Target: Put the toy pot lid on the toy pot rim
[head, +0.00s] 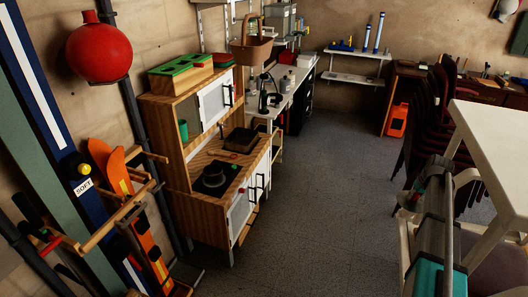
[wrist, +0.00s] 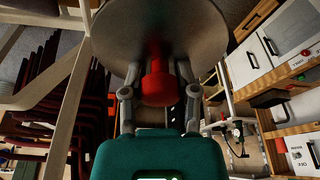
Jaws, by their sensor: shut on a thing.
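The toy pot lid (wrist: 160,28) is a grey disc with a red knob, seen at the top of the wrist view. My gripper (wrist: 158,88) is shut on the red knob, one finger on each side. The toy pot (head: 214,176) looks small and dark on the black hob of the wooden toy kitchen, left of centre in the head view. Its rim is too small to make out clearly. The held lid is well apart from the pot. I cannot make out the lid or fingertips clearly in the head view.
The toy kitchen (head: 195,212) has a dark sink (head: 241,140) beside the hob and a white upper door (head: 213,104). A ski rack (head: 120,215) stands at its left. A white table (head: 495,140) and stacked chairs (head: 433,120) are at the right. The middle floor (head: 320,190) is clear.

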